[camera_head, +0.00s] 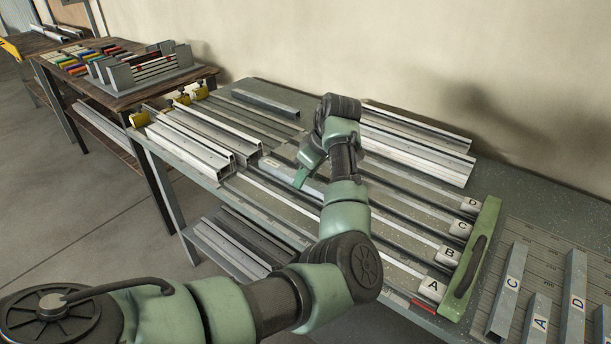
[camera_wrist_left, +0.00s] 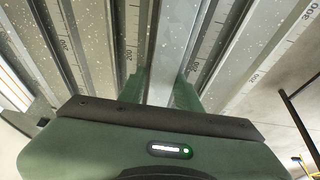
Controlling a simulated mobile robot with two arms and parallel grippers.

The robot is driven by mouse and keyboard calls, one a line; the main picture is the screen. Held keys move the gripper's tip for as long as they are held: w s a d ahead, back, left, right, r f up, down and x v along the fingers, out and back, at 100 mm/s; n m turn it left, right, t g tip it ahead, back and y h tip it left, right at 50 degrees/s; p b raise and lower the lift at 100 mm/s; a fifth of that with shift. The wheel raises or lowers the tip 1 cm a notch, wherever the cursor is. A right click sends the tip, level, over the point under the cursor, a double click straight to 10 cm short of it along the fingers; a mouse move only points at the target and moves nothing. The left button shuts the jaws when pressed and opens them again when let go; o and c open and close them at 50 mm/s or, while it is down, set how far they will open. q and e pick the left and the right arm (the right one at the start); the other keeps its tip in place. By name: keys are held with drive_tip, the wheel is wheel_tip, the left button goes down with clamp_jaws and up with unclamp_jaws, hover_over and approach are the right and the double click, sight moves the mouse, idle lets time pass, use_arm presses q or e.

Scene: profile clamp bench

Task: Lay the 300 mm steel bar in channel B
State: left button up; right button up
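My left gripper (camera_head: 303,172) is over the left-middle of the channel bench, pointing down. In the left wrist view its two green fingers (camera_wrist_left: 162,92) stand against both sides of a grey steel bar (camera_wrist_left: 168,45). The bar also shows in the head view (camera_head: 283,169), roughly in line with channel B; whether it rests on the channel floor or is held above it I cannot tell. Its far part is hidden by my wrist. The B end block (camera_head: 447,256) sits between the A and C blocks at the green end stop (camera_head: 474,262). My right gripper is not in view.
Labelled grey bars (camera_head: 508,290) lie on a marked board at the right. Pale profiles (camera_head: 415,143) lie along the back, and larger profiles (camera_head: 190,147) at the bench's left end. Rails with printed scales (camera_wrist_left: 210,45) run beside the bar.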

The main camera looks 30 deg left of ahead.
use_arm(q)
drive_tip(key=shift+s+d+f, duration=0.2)
drive_tip(key=shift+s+f, duration=0.1)
drive_tip(key=shift+f, duration=0.4)
drive_tip(key=shift+a+r+b, duration=0.1)
drive_tip(key=shift+r+b, duration=0.25)
drive_tip(key=v, duration=1.2)
drive_tip(key=shift+w+a+r, duration=0.2)
drive_tip(key=shift+w+r, duration=0.05)
drive_tip(key=shift+r, duration=0.25)
